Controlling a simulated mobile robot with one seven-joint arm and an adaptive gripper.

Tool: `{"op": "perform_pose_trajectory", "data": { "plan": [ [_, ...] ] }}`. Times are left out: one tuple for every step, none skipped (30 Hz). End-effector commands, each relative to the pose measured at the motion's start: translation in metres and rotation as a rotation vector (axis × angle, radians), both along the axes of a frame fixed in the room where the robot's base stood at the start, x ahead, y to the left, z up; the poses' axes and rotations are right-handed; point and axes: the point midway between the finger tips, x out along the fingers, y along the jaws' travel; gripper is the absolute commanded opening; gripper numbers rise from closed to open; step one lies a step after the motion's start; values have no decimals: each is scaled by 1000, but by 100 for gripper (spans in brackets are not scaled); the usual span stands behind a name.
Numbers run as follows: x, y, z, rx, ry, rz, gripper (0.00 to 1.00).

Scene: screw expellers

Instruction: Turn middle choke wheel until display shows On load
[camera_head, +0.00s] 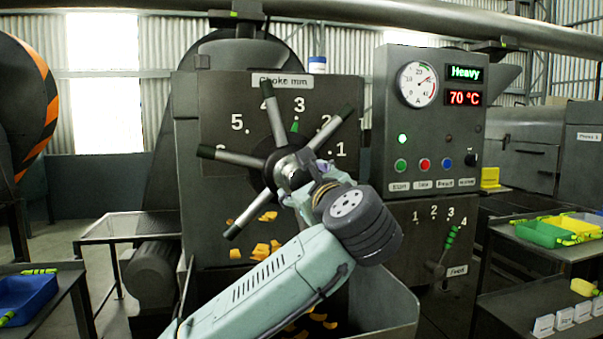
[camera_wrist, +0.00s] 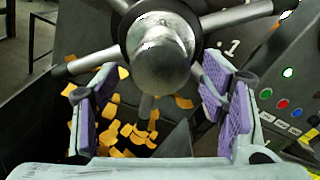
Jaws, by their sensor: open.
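The choke wheel (camera_head: 293,168) has a dark hub with a rounded metal boss and several grey spokes with dark tips. It sits on a panel labelled "Choke mm", with a green pointer (camera_head: 294,127) just below the 3. The display (camera_head: 465,73) reads "Heavy" in green. In the wrist view my gripper (camera_wrist: 152,85) is open, its purple-padded fingers on either side below the wheel's boss (camera_wrist: 160,52). A lower spoke points down between the fingers. I cannot tell whether the fingers touch the wheel. In the head view my arm hides most of the gripper.
Right of the wheel is a control box with a round gauge (camera_head: 418,84), a red "70 °C" readout (camera_head: 465,97) and coloured buttons. Below it is a feed lever (camera_head: 443,255). Orange pieces (camera_wrist: 128,130) lie below the wheel. Side tables hold coloured trays.

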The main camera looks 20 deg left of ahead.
Motion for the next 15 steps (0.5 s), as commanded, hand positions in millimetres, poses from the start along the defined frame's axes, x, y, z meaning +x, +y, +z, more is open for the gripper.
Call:
{"op": "perform_pose_trajectory", "data": {
  "plan": [
    [7,6,2,-1,1,1,66],
    [11,8,2,-1,2,2,66],
    [15,11,2,-2,1,0,66],
    [18,13,2,-2,1,0,66],
    [21,15,1,-2,1,0,66],
    [24,17,1,-1,0,0,66],
    [26,18,1,-1,0,0,66],
    [27,19,1,-1,-1,0,66],
    [29,20,1,0,-2,0,66],
    [29,20,1,0,-2,0,66],
    [30,20,0,0,-2,-1,66],
    [30,21,0,0,-2,-1,66],
    [30,21,0,0,-2,-1,66],
    [31,21,0,0,-2,-1,66],
    [30,21,0,0,-2,-1,66]
  ]
}}
